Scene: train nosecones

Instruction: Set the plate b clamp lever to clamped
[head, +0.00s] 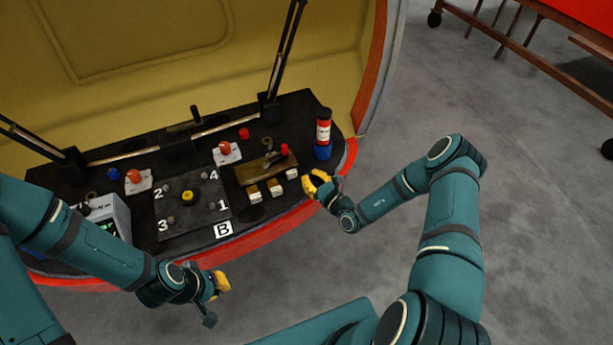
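A dark square plate (205,218) numbered 1 to 4 lies on the black console, with a yellow knob (187,195) at its middle and a "B" label (223,230) in front. Red-topped controls on white bases stand at its back left (134,177) and back right (225,148). A brass box (252,172) to its right carries a red-tipped lever (283,149). I cannot tell which is the clamp lever, or its setting. My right gripper (316,186) looks open and empty beside the console's right edge. My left gripper (219,285) is in front of the console; its finger gap is unclear.
A grey box (111,214) is at the left, partly behind my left arm. Two dark wiper-like arms rise behind. Open floor (520,220) lies to the right.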

